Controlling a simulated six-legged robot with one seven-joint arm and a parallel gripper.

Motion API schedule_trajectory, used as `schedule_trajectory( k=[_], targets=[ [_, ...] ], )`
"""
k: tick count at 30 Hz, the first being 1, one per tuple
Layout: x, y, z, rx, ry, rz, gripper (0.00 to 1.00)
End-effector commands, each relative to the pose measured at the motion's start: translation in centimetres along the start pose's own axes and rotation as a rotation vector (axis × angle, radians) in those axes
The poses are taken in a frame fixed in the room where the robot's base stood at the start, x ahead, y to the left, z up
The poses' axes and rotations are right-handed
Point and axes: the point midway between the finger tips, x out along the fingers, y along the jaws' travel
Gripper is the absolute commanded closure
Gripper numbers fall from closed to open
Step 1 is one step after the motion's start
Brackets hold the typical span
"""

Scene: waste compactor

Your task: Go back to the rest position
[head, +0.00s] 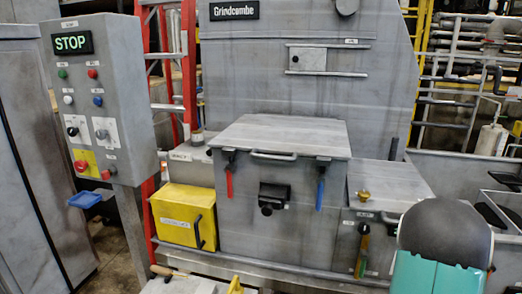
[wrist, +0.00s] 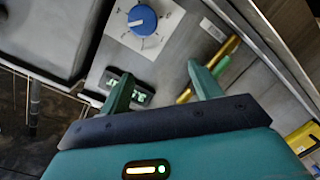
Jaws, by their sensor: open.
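My gripper (wrist: 161,88) is open in the wrist view, with its two green fingers spread apart and nothing between them. Beyond the fingers is a grey panel with a blue rotary knob (wrist: 143,20) and a small lit green display (wrist: 140,97), partly hidden by the left finger. A brass-coloured bar with a green section (wrist: 220,66) lies behind the right finger. In the head view, my arm's dark and teal part shows at the lower right, and the gripper is not visible there.
The compactor (head: 283,190) has a closed lid (head: 283,133), a red handle (head: 229,182) and a blue handle (head: 320,194). A control box (head: 95,110) reading STOP stands left. A yellow box (head: 183,215) sits beside the compactor. A red ladder (head: 163,60) stands behind.

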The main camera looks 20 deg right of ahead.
Motion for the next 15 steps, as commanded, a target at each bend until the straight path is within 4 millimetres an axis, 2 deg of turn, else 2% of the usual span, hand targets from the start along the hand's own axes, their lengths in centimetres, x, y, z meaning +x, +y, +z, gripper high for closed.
schedule_trajectory(
  k=[1,4,8,11,15],
  targets=[
    [0.6,0.0,-2.5,0.025,-0.009,-0.019,0.36],
    [1.1,-0.5,-6.1,0.079,-0.058,-0.069,0.36],
    [0.7,-1.5,-10.8,0.155,-0.123,-0.139,0.36],
    [-0.5,-2.5,-14.4,0.213,-0.174,-0.201,0.36],
    [-3.3,-4.1,-19.3,0.289,-0.246,-0.293,0.36]
  ],
)
